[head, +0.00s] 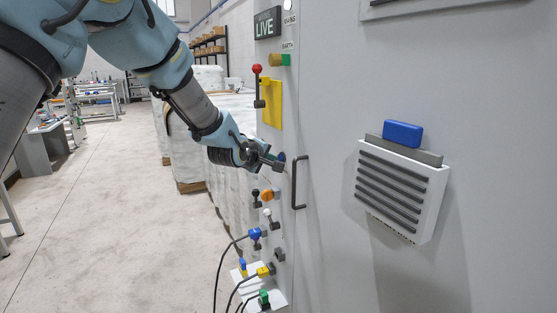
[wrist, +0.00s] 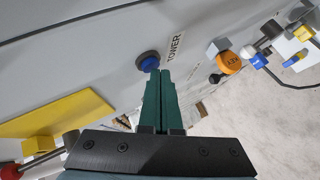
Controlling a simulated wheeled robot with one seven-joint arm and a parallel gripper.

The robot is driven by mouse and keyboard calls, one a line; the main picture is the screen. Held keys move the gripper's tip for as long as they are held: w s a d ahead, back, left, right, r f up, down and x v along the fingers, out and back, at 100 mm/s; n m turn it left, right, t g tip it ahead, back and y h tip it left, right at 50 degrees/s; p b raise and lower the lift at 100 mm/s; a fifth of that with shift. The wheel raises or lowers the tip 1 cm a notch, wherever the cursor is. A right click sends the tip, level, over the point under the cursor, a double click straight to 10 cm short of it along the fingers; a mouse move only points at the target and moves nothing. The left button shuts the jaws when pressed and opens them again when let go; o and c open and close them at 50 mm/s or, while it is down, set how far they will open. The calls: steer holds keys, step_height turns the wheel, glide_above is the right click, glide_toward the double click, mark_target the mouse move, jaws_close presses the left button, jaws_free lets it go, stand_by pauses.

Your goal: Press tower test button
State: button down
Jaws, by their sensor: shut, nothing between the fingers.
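The tower test button is a blue button (wrist: 149,64) in a dark round collar on the grey cabinet face, with a "TOWER" label (wrist: 175,48) beside it in the wrist view. My gripper also shows in the head view (head: 277,164), close to the cabinet.
An orange "KEY" knob (wrist: 229,62), small levers and cabled plugs (head: 254,233) sit below the button. A yellow plate (head: 272,103) with a red-knobbed lever (head: 257,85) is above. A dark door handle (head: 299,182) stands out close to the right. A "LIVE" sign (head: 267,23) is on top.

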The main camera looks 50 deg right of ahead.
steer(key=shift+s+d, duration=0.1)
steer(key=shift+d, duration=0.1)
steer(key=shift+a, duration=0.15)
stand_by(0.3)
steer(key=shift+w+a, duration=0.3)
steer(key=shift+a, duration=0.4)
steer(key=shift+w+a, duration=0.1)
steer(key=shift+w+a, duration=0.3)
steer(key=shift+a, duration=0.45)
steer(key=shift+w+a, duration=0.25)
steer(key=shift+a, duration=0.5)
steer(key=shift+w+a, duration=0.3)
steer(key=shift+a, duration=0.45)
